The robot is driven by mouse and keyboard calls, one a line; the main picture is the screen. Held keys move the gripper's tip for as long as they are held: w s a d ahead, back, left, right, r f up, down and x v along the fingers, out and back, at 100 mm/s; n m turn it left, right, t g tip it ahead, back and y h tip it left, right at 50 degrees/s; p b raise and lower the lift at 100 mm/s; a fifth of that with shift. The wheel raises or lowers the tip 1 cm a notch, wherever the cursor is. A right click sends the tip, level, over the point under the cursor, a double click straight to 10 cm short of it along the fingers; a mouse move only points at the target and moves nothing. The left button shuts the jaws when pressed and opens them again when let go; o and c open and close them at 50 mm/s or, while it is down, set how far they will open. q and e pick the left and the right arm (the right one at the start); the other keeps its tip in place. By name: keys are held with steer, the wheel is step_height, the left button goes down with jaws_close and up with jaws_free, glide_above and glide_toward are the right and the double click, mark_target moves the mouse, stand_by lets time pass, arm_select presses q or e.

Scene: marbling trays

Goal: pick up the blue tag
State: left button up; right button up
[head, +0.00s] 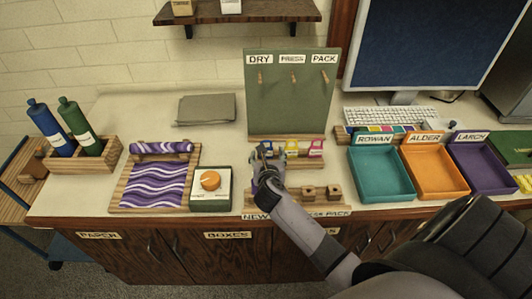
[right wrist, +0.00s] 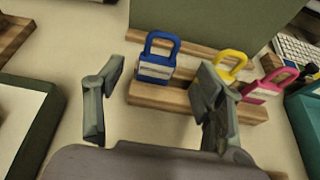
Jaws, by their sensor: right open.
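The blue tag (right wrist: 156,67) stands upright on a wooden rack (right wrist: 175,99) in the right wrist view, its loop at the top and a pale label on its front. My right gripper (right wrist: 158,82) is open and empty. Its two fingers show on either side of the blue tag in the picture, with the tag beyond them and no visible contact. In the head view my right gripper (head: 266,158) is over the left end of the rack and largely hides the blue tag. My left gripper is not in view.
A yellow tag (right wrist: 229,65) and a pink tag (right wrist: 267,86) stand to the right on the rack; the right finger partly overlaps the yellow one. A green board (head: 291,105) rises behind. The teal tray (head: 357,191) is to the right, the orange-disc box (head: 222,198) left.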

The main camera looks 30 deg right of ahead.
steer(key=shift+p+x, duration=0.45)
steer(key=shift+x, duration=2.45)
steer(key=shift+r, duration=0.2)
steer(key=shift+c, duration=0.8)
steer(key=c, duration=0.9)
steer(key=shift+r, duration=0.1)
steer(key=shift+r, duration=0.55)
step_height(320, 180, up, 19)
